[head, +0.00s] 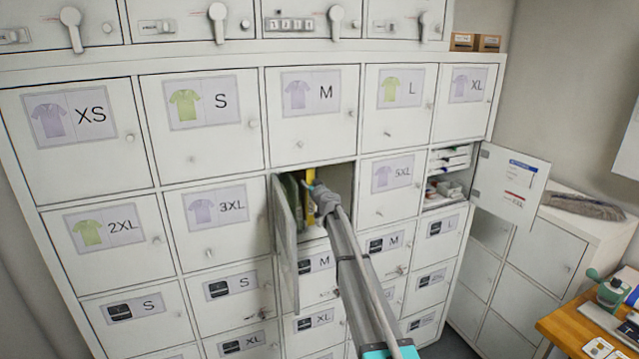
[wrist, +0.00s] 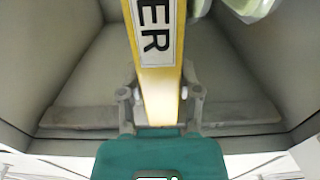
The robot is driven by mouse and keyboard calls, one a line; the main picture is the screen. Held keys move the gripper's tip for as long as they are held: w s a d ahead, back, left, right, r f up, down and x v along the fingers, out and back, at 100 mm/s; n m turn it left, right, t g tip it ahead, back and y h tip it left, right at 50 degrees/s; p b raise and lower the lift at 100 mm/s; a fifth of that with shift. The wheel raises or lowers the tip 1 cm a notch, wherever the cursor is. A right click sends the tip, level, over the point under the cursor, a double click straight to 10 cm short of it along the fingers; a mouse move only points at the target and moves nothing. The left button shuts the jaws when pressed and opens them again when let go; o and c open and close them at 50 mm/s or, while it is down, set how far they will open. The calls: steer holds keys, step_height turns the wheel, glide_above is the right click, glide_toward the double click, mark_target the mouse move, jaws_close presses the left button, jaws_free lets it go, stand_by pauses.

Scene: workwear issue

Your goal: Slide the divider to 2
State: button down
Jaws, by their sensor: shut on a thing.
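The divider is a yellow upright panel (wrist: 160,80) with a white label ending in "ER", inside an open locker compartment. In the head view a strip of the yellow divider (head: 310,185) shows in the opening below the M door. My gripper (wrist: 160,97) is shut on the divider's near edge, with one finger on each side. In the head view my gripper (head: 323,199) reaches into the compartment and hides part of it. No position marks or number 2 can be read in either view.
The compartment's open door (head: 286,240) hangs at the left of my arm. Pale rounded items (wrist: 235,8) show at the upper right inside the compartment. A grey strip (wrist: 240,113) crosses its floor. Another door (head: 511,178) stands open at the right.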

steer(key=shift+c, duration=1.4)
jaws_free()
steer(key=shift+s+d, duration=0.1)
steer(key=v, duration=1.1)
steer(key=shift+s, duration=0.35)
